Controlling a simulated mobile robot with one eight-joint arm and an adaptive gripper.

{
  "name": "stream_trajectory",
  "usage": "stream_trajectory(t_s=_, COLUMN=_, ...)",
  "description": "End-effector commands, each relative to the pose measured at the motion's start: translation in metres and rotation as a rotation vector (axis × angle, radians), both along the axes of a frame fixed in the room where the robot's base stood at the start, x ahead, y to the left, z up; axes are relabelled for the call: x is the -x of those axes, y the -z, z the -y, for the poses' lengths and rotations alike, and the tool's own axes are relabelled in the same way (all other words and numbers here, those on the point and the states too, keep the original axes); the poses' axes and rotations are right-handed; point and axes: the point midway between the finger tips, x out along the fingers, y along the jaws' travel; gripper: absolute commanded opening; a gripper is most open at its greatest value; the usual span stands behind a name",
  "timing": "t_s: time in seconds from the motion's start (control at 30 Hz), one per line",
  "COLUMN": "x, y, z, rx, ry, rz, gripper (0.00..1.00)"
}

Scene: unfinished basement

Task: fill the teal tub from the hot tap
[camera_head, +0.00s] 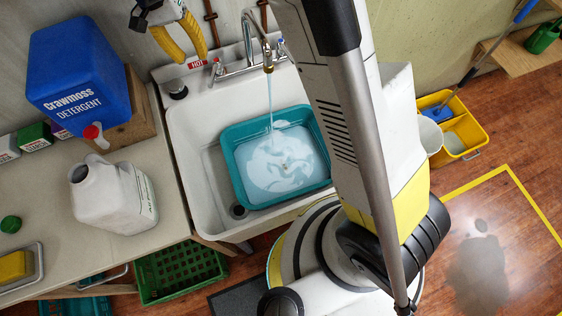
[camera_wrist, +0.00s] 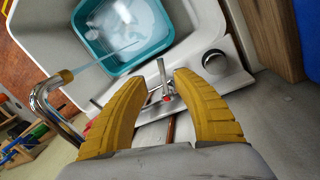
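The teal tub (camera_head: 233,170) sits in the white sink (camera_head: 195,120), with water and pale suds or glare inside. A stream runs from the brass-tipped spout (camera_head: 268,66) into it. The hot tap (camera_head: 217,70) stands left of the spout beside a red HOT label (camera_head: 197,64). My gripper (camera_head: 196,50) is at the wall just above and left of that tap. In the wrist view my gripper (camera_wrist: 160,80) has its yellow fingers apart, with the red-marked tap lever (camera_wrist: 162,76) between their tips. I cannot tell whether they touch it. The tub (camera_wrist: 160,45) also shows there.
A tall white and yellow floor machine (camera_head: 400,130) stands before the sink, close to the tub's right side. A yellow mop bucket (camera_head: 470,130) and wet patch (camera_head: 478,275) are right.

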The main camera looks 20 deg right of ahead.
Motion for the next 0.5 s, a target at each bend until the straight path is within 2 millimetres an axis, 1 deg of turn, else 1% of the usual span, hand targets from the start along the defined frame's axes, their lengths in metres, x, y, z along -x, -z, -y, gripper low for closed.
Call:
stream_trajectory(t_s=0.03, x=0.0000, y=0.0000, z=0.0000, rx=0.000, ry=0.000, rz=0.000, gripper=0.34)
stream_trajectory(t_s=0.07, x=0.0000, y=0.0000, z=0.0000, rx=0.000, ry=0.000, rz=0.000, gripper=0.30)
stream_trajectory(t_s=0.1, x=0.0000, y=0.0000, z=0.0000, rx=0.000, ry=0.000, rz=0.000, gripper=0.18)
stream_trajectory(t_s=0.17, x=0.0000, y=0.0000, z=0.0000, rx=0.000, ry=0.000, rz=0.000, gripper=0.00)
stream_trajectory(t_s=0.27, x=-0.0001, y=0.0001, z=0.0001, rx=-0.002, ry=-0.005, rz=0.000, gripper=0.00)
stream_trajectory(t_s=0.37, x=-0.0009, y=0.0011, z=0.0009, rx=-0.024, ry=-0.057, rz=-0.004, gripper=0.00)
stream_trajectory(t_s=0.47, x=-0.0021, y=0.0036, z=0.0015, rx=-0.080, ry=-0.192, rz=-0.010, gripper=0.00)
stream_trajectory(t_s=0.5, x=-0.0029, y=0.0046, z=0.0016, rx=-0.111, ry=-0.270, rz=-0.011, gripper=0.00)
